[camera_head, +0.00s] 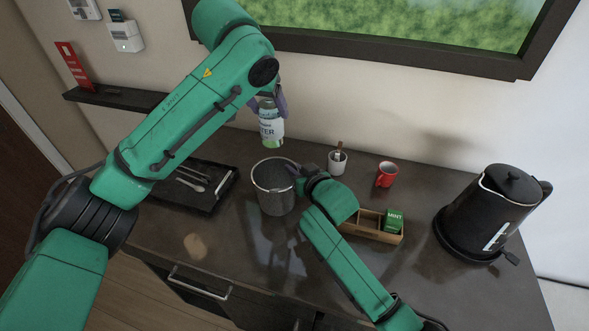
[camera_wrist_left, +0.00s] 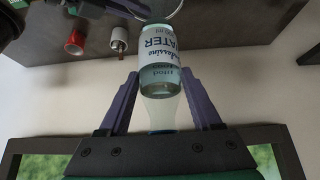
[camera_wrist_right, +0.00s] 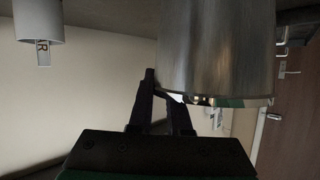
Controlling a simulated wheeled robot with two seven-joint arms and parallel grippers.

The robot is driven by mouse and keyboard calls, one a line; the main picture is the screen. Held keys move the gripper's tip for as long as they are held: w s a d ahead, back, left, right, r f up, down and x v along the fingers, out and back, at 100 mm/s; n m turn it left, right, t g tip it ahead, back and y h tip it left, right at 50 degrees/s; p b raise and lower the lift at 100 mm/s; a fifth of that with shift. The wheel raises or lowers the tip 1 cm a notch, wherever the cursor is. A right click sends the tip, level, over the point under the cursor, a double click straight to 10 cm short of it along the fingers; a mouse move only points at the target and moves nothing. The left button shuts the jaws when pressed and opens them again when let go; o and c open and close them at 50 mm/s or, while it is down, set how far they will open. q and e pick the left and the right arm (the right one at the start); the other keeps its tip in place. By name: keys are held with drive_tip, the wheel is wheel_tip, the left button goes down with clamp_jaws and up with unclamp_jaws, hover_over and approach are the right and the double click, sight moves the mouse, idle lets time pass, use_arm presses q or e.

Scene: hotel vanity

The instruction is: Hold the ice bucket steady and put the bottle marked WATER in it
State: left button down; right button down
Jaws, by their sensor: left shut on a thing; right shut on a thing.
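The metal ice bucket (camera_head: 273,188) stands upright on the dark counter. My right gripper (camera_head: 299,171) is shut on its rim at the right side; the bucket's wall (camera_wrist_right: 215,50) fills the upper middle of the right wrist view. The WATER bottle (camera_head: 271,127) is clear with a white label and hangs in the air above and behind the bucket, apart from it. My left gripper (camera_head: 272,100) is shut on the bottle near its top. The left wrist view shows the bottle's label (camera_wrist_left: 159,50) upside down between the fingers (camera_wrist_left: 163,90).
A black tray (camera_head: 232,178) with cutlery lies left of the bucket. Right of it stand a white cup (camera_head: 338,162), a red mug (camera_head: 387,174), a wooden box (camera_head: 375,235) with a green MINT packet (camera_head: 394,219), and a black kettle (camera_head: 490,215). The counter's front is clear.

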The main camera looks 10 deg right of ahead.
drive_tip(key=shift+s+f, duration=0.1)
drive_tip(key=shift+f, duration=0.25)
use_arm(q)
wheel_tip(320, 180, down, 13)
idle(1.2)
unclamp_jaws()
drive_tip(key=shift+s, duration=0.1)
drive_tip(key=v, duration=1.2)
drive_tip(key=shift+r, duration=0.1)
